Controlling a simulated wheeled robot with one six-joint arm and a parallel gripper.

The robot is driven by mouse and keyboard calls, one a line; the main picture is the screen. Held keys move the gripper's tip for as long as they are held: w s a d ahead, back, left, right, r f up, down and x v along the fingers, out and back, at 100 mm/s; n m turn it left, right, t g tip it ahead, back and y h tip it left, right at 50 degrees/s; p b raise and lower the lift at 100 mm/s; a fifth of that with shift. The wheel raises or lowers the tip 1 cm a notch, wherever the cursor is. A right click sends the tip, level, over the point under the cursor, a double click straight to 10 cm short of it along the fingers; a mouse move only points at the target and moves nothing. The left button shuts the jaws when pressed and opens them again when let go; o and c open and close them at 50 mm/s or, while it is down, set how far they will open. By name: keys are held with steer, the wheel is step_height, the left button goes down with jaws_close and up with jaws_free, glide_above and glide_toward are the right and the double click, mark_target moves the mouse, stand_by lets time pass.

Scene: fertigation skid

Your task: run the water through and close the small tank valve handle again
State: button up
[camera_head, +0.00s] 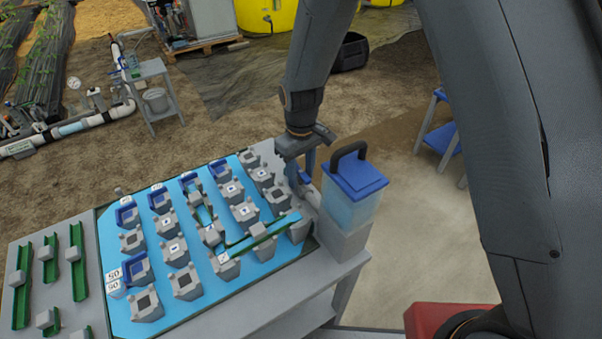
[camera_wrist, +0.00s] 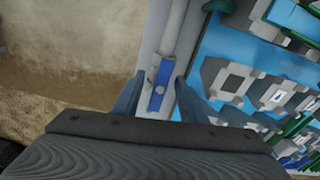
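The small tank (camera_head: 350,212) stands at the right end of the table, with a blue lid, a black handle on top and bluish clear walls. In the wrist view, a blue valve handle (camera_wrist: 160,83) with a pale round spot lies in line with a grey pipe (camera_wrist: 173,35). My gripper (camera_wrist: 160,100) is open, with one blue finger on each side of the valve handle and visible gaps to it. In the head view, my gripper (camera_head: 302,168) points down just left of the tank; there the valve handle is hidden.
A blue board (camera_head: 160,230) carries several grey blocks, some with blue or green channels. Loose green channels (camera_head: 75,265) lie at the table's left end. A grey stand (camera_head: 148,70) and blue stand (camera_head: 440,135) are apart from the table.

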mark_target(301, 171)
step_height(301, 171, up, 10)
steer(key=p, duration=0.6)
steer(key=shift+r+p, duration=0.1)
steer(key=shift+p, duration=0.3)
stand_by(4.7)
